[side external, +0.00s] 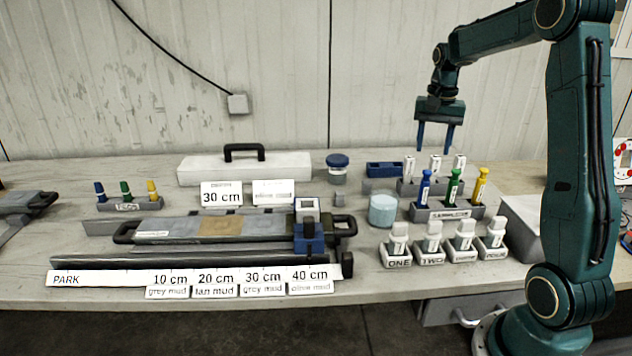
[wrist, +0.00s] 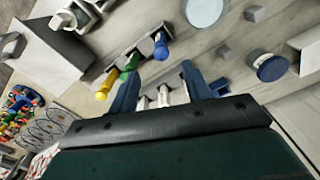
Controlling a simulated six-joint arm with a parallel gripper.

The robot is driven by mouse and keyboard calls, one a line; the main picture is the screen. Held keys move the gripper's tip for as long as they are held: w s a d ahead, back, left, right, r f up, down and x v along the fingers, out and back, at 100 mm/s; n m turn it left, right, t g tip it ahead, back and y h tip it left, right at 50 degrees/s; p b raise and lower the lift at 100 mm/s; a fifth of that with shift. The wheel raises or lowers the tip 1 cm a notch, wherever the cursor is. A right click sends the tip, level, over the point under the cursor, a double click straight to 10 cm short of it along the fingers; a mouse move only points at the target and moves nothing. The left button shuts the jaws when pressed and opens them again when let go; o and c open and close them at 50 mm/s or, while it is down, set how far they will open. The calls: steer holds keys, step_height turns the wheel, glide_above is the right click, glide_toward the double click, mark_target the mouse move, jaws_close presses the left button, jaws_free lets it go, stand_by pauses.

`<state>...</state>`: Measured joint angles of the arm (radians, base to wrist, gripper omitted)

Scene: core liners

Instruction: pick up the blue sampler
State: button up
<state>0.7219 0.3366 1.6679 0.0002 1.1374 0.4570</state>
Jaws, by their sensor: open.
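The blue sampler (side external: 424,188) stands upright at the left end of a grey rack (side external: 447,213), beside a green sampler (side external: 454,188) and a yellow sampler (side external: 480,185). In the wrist view the blue sampler (wrist: 161,46) lies beyond the fingertips, with the green sampler (wrist: 130,67) and yellow sampler (wrist: 105,88) to its left. My gripper (side external: 435,145) points down, open and empty, above and behind the rack. In the wrist view my gripper (wrist: 160,78) has its fingers apart, with white-capped pieces showing between them.
White-topped pieces (side external: 434,163) stand in a row behind the samplers. A clear jar (side external: 383,210) is left of the rack. Several numbered holders (side external: 432,256) stand in front. A blue-lidded jar (side external: 337,168) and blue block (side external: 385,169) sit behind. A long core liner tray (side external: 200,228) fills the left.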

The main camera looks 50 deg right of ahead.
mark_target(428, 171)
steer(key=shift+f, duration=2.5)
steer(key=shift+w+f, duration=0.1)
steer(key=shift+f, duration=2.5)
jaws_close()
